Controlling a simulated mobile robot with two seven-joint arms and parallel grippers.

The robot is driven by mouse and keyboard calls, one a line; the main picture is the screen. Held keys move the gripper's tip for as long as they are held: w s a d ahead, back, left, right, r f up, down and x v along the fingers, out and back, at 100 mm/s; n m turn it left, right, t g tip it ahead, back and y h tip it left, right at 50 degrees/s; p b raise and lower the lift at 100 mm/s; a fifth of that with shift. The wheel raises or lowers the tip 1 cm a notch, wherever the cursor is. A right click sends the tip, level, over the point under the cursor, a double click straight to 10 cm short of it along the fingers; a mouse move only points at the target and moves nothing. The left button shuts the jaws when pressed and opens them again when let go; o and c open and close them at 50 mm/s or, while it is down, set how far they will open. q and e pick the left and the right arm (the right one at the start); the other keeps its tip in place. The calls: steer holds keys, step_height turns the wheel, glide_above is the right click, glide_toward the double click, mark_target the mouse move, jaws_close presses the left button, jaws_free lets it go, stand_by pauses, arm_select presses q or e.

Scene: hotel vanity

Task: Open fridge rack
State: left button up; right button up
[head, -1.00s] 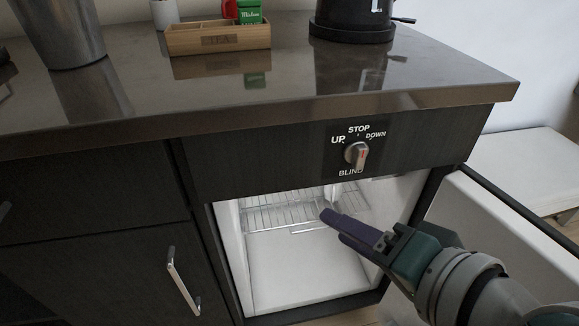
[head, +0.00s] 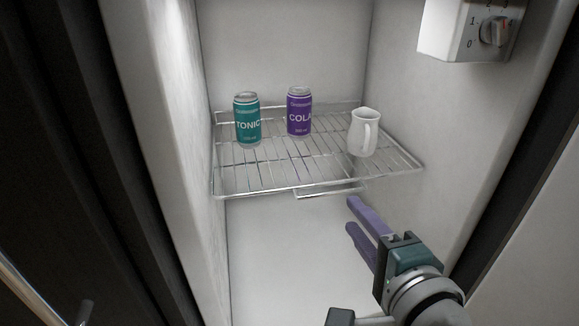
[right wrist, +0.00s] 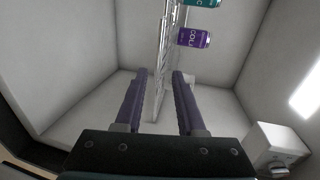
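The wire fridge rack (head: 240,178) sits level inside the white fridge, with a small wire handle (head: 328,193) at its front edge. My right gripper (head: 350,213) is inside the fridge opening, just in front of and below the rack's front right part. Its two purple fingers are open and empty. In the right wrist view the rack (right wrist: 163,75) appears nearly edge-on in the gap between the open fingers (right wrist: 159,75). I cannot tell whether a finger touches it. My left gripper is not in view.
On the rack stand a teal tonic can (head: 247,120), a purple cola can (head: 299,112) and a white jug (head: 363,132). A control box (head: 470,30) with a dial is on the upper right wall. The space below the rack is clear.

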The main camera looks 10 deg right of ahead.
mark_target(334, 194)
steer(key=shift+w+a+f+b, duration=0.1)
steer(key=shift+w+f+b, duration=0.25)
steer(key=shift+w+b, duration=0.95)
steer(key=shift+w+f+b, duration=0.4)
steer(key=shift+w+b, duration=0.15)
steer(key=shift+w, duration=1.3)
steer(key=shift+w+a+f+b, duration=0.1)
steer(key=shift+w+f+b, duration=0.25)
steer(key=shift+w+b, duration=0.95)
steer(key=shift+w+p, duration=0.3)
steer(key=shift+p, duration=0.1)
jaws_close()
steer(key=shift+f, duration=0.1)
